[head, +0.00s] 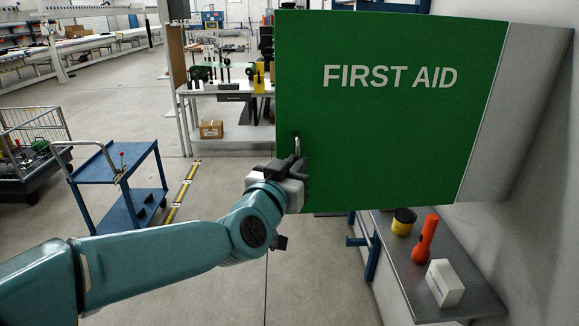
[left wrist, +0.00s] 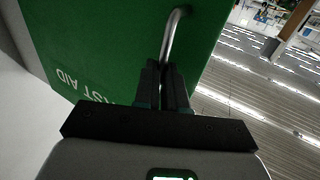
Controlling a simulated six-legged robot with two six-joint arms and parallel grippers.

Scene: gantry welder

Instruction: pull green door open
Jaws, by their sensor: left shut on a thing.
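The green door (head: 390,120) with white FIRST AID lettering fronts a grey wall cabinet (head: 510,100) at the right of the head view. It looks closed or nearly so; I cannot tell whether there is a gap. A metal bar handle (head: 297,146) stands at the door's lower left edge. My left gripper (head: 294,165) is at this handle, its fingers shut on it. In the left wrist view the handle (left wrist: 173,35) runs between the two dark fingers (left wrist: 165,88), beside the green door (left wrist: 100,45). My right gripper is not in view.
Below the cabinet, a grey shelf (head: 465,285) holds a yellow-black tape roll (head: 402,222), an orange flashlight (head: 425,240) and a white box (head: 444,283). A blue cart (head: 115,170) and a wire cart (head: 35,150) stand left. The floor between is clear.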

